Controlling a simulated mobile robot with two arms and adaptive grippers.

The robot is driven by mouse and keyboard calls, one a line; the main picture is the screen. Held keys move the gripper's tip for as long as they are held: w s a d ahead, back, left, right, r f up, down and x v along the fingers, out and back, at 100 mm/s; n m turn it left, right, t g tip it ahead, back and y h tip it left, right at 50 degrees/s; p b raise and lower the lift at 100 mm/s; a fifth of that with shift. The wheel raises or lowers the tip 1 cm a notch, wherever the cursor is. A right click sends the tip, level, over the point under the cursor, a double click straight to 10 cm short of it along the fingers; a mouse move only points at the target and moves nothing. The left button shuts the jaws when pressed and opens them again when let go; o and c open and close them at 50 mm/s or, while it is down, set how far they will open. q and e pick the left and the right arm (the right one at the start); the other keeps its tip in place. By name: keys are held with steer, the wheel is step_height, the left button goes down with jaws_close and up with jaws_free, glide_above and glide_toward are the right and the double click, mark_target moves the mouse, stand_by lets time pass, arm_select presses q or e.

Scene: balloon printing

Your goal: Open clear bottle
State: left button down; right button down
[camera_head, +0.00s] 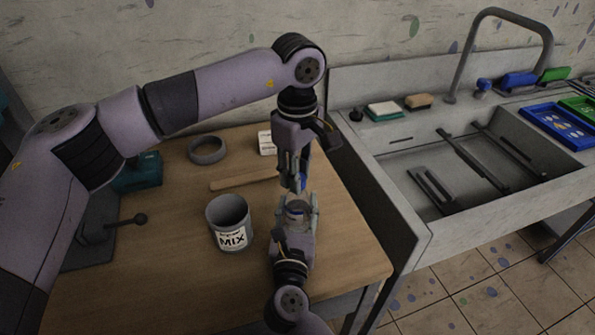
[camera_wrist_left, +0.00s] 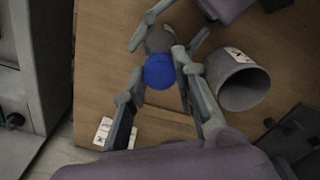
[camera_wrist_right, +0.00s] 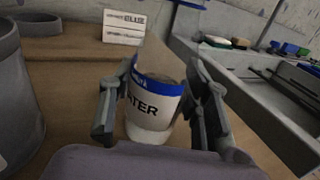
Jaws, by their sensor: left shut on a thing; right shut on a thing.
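The bottle (camera_wrist_right: 150,112) stands in the right wrist view, with a blue-banded white label reading "...TER" and a pale conical upper part. My right gripper (camera_head: 296,208) is shut around its body, a finger on each side. My left gripper (camera_head: 299,178) points down above the bottle and is shut on a blue cap (camera_wrist_left: 159,72). The cap also shows in the head view (camera_head: 302,182), just above the bottle. In the left wrist view the grey bottle top (camera_wrist_left: 160,40) lies partly behind the cap. I cannot tell whether the cap touches the bottle neck.
A grey can labelled MIX (camera_head: 230,222) stands left of the bottle. A sink (camera_head: 440,175) stands right of the table, with sponges and coloured trays.

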arm_select(q)
steer(key=n, duration=0.3)
steer(key=shift+n, duration=0.4)
steer(key=n, duration=1)
steer(key=shift+n, duration=0.4)
steer(key=n, duration=0.5)
steer(key=shift+n, duration=0.3)
steer(key=n, duration=1.4)
steer(key=shift+r, duration=0.1)
steer(key=n, duration=0.4)
steer(key=shift+r, duration=0.2)
